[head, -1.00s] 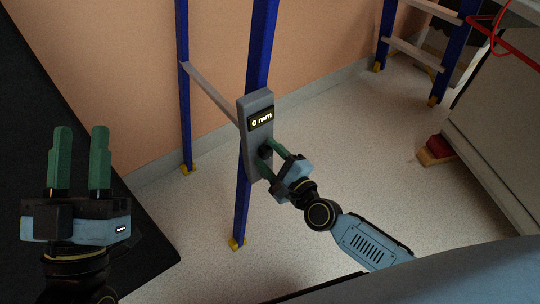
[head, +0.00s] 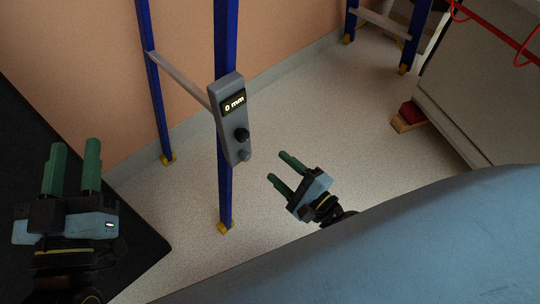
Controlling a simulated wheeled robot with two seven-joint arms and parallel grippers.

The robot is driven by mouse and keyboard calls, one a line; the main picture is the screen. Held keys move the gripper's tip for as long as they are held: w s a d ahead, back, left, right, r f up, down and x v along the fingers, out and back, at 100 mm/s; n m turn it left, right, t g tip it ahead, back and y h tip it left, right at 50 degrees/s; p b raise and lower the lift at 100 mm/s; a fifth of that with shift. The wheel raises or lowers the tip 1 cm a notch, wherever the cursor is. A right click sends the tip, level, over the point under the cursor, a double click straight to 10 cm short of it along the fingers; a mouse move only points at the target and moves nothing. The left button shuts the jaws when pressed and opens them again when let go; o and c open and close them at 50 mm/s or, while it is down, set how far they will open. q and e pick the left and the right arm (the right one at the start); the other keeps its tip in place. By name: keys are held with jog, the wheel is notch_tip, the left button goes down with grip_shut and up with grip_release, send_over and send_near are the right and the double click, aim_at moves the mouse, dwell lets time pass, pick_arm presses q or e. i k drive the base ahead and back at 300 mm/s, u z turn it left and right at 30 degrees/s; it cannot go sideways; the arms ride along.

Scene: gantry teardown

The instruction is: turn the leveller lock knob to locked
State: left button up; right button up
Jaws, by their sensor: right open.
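The grey leveller box (head: 228,110) is fixed to the blue upright of the gantry, and its display (head: 234,103) reads 0 mm. A black lock knob (head: 241,135) sticks out of its face below the display. A smaller grey round part (head: 244,155) sits under the knob. My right gripper (head: 280,166) is open and empty, to the right of the box and apart from it, with its green fingers pointing up and left. My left gripper (head: 73,150) is open and empty at the left, fingers up, away from the box.
Blue legs (head: 157,90) with yellow feet stand by the orange wall. A second blue frame (head: 410,40) stands at the back right. A grey cabinet (head: 475,95) and a red-and-wood block (head: 408,117) are at the right. The floor around the box is clear.

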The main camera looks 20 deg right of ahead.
aim_at(245, 155)
jog(key=k, duration=1)
